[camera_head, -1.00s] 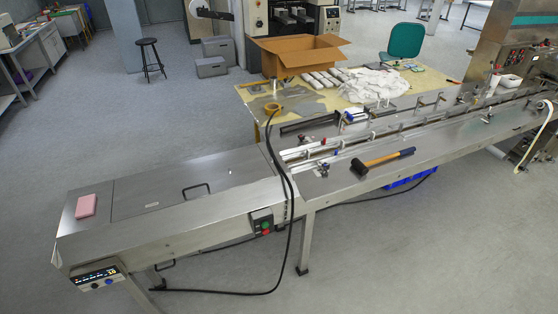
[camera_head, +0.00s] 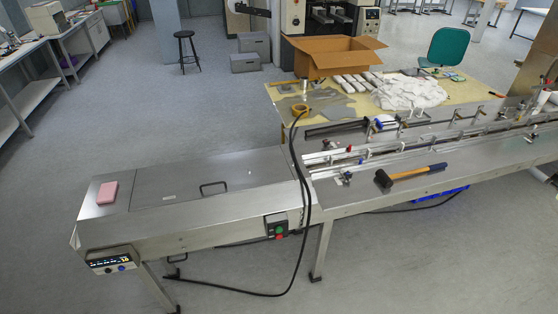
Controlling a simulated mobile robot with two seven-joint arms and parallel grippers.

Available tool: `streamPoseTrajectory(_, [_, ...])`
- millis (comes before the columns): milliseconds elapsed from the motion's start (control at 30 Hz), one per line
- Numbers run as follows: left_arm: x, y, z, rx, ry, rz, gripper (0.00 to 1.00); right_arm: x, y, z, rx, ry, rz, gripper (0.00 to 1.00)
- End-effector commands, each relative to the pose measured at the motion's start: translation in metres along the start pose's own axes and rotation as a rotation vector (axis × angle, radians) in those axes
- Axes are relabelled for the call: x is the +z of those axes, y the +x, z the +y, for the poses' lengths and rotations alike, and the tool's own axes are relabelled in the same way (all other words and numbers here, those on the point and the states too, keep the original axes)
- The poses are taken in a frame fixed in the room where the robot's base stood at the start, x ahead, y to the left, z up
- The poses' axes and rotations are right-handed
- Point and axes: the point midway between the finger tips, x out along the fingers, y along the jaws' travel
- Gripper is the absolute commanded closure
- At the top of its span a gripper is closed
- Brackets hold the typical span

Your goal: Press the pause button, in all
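The flow wrapper (camera_head: 240,175) is a long steel machine running from the lower left to the right edge. A small control panel (camera_head: 108,263) with a lit display and small round buttons, one dark and one blue, is on its left end. A button box (camera_head: 276,227) with a green button (camera_head: 279,229) above a red button (camera_head: 279,236) is on its front side. No label reads clearly, so I cannot tell which one is the pause button. Neither of my grippers is in view.
A pink block (camera_head: 107,192) and a hammer (camera_head: 410,175) lie on the machine. A black cable (camera_head: 303,200) hangs over its front to the floor. Behind it stand a table with an open cardboard box (camera_head: 335,56), a stool (camera_head: 186,50) and a green chair (camera_head: 447,47). The front floor is clear.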

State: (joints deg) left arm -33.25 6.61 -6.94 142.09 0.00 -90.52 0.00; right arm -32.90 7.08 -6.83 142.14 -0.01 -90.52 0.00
Motion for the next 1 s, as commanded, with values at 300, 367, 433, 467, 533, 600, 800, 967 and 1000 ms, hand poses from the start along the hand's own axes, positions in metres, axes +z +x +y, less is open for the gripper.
streamPoseTrajectory(300, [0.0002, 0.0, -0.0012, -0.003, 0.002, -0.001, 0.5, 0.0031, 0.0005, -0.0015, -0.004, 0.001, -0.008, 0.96])
streamPoseTrajectory(367, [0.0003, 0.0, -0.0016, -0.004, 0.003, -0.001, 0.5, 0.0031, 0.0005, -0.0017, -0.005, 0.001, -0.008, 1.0])
streamPoseTrajectory(433, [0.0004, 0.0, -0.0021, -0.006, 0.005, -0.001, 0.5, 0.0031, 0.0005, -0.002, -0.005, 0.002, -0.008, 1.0])
streamPoseTrajectory(467, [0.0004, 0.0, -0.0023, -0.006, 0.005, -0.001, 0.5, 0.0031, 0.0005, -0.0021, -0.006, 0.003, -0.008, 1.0])
streamPoseTrajectory(533, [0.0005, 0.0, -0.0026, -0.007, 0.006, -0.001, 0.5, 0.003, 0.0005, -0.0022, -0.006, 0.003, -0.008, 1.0])
streamPoseTrajectory(600, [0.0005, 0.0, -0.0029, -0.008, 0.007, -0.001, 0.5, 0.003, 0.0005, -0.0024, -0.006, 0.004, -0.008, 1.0])
streamPoseTrajectory(800, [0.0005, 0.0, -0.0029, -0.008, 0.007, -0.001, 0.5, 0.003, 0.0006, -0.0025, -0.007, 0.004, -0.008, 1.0])
streamPoseTrajectory(967, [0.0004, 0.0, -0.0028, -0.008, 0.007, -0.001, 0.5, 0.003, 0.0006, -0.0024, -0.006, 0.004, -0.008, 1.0])
streamPoseTrajectory(1000, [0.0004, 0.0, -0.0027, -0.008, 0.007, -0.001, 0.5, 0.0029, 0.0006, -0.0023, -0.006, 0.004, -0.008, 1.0])
